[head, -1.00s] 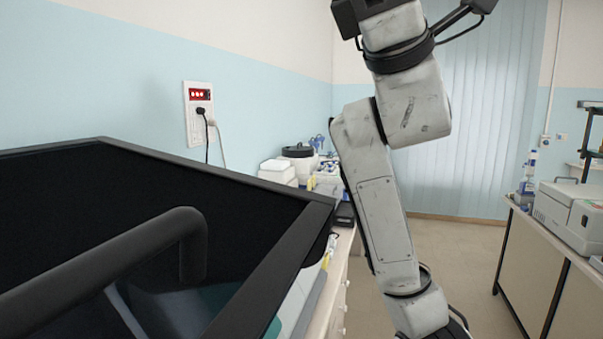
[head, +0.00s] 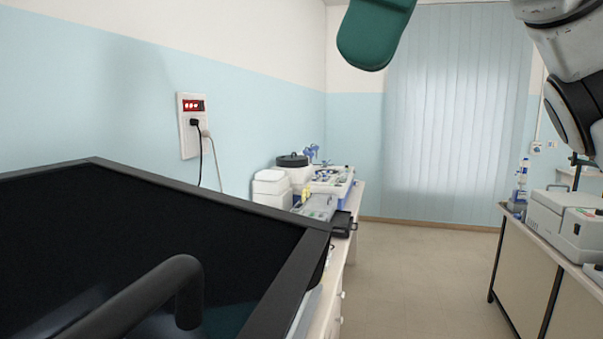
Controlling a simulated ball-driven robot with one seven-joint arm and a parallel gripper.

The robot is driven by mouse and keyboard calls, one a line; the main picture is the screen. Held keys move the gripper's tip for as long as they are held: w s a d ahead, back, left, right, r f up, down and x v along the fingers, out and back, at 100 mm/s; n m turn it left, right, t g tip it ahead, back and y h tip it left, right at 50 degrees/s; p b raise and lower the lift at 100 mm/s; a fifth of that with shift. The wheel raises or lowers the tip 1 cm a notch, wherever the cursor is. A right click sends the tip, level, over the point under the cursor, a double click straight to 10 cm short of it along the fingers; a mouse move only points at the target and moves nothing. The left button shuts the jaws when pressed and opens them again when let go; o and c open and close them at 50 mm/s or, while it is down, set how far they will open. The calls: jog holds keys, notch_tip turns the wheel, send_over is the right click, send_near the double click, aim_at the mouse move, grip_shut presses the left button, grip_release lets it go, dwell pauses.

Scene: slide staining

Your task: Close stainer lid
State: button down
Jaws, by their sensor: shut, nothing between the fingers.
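The stainer lid (head: 150,232) fills the lower left of the head view, close to me. It is a dark glossy panel in a black frame, with a thick black bar handle (head: 150,295) on its near face. The lid looks raised and tilted, with its lower part cut off by the picture edge. The stainer body below it is mostly hidden. My gripper is not in view. Grey links of my arm show at the top right, well apart from the lid. A dark green rounded part hangs at the top middle, and I cannot tell what it is.
A bench (head: 347,250) with white lab devices (head: 275,187) runs along the wall behind the lid. A wall socket (head: 191,125) with plugged cables is above. Another bench with a grey-white machine (head: 568,215) stands at right. The floor (head: 420,285) between is clear.

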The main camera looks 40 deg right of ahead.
aim_at(287, 286)
jog(key=x, duration=0.4)
jog(key=p+x, duration=0.1)
jog(key=x, duration=0.4)
jog(key=p+x, duration=0.1)
jog(key=x, duration=0.4)
jog(key=shift+s+d+f, duration=0.1)
jog(key=shift+s+d, duration=0.15)
jog(key=shift+s, duration=0.15)
